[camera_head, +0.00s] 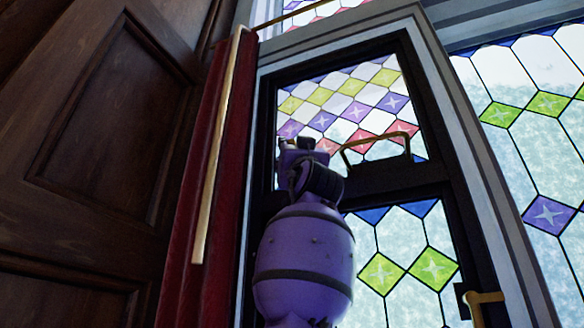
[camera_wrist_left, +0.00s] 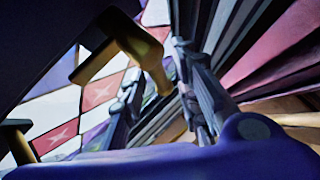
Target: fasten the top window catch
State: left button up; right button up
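The window (camera_head: 345,185) has a dark frame and patterned coloured glass. A brass bail-shaped handle (camera_head: 375,142) spans its upper pane near the dark crossbar. My purple left arm rises in front of the window, with its left gripper (camera_head: 300,155) by the upper pane, left of that handle. In the left wrist view the two grey fingers of the left gripper (camera_wrist_left: 163,100) stand apart. A bent brass piece (camera_wrist_left: 130,50) lies close to and partly between them; contact cannot be told. Whether it is the top catch or the handle is unclear. My right gripper is not in view.
A lower brass handle (camera_head: 484,298) sits on the window's right side. A red curtain (camera_head: 225,165) and a pale rod (camera_head: 215,150) hang just left of the window. Dark wood panelling (camera_head: 105,120) fills the far left. More coloured glass (camera_head: 530,130) stands at the right.

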pick_arm(q)
jog(key=shift+w+a+r, duration=0.15)
jog(key=shift+w+r, duration=0.05)
jog(key=shift+w, duration=0.1)
grip_shut()
